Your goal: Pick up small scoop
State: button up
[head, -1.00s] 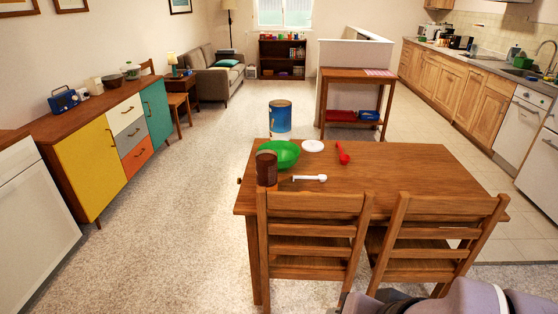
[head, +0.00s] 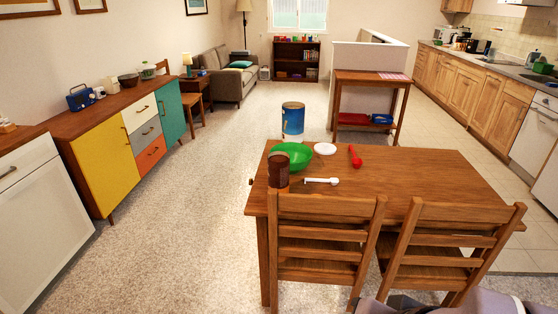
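A white scoop (head: 321,181) lies on the wooden table (head: 430,185), near its left end, with its handle pointing left. A red scoop (head: 355,157) lies farther back and to the right, near the table's far edge. Both look small; I cannot tell which one is meant. A green bowl (head: 291,156) and a brown jar (head: 278,172) stand left of the white scoop. Part of my arm shows at the bottom right, but my gripper is out of the picture. Nothing covers either scoop.
Two wooden chairs (head: 323,248) (head: 445,250) stand at the table's near side. A sideboard (head: 97,165) lines the left wall. Carpet (head: 195,225) lies open between it and the table.

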aim_at(334, 180)
jog(key=i+j+u, duration=0.15)
jog(key=i, duration=0.45)
jog(key=i+j+u, duration=0.1)
jog(key=i+j, duration=0.15)
jog(key=i, duration=0.35)
jog(key=i+j+u, duration=0.15)
jog(key=i, duration=0.45)
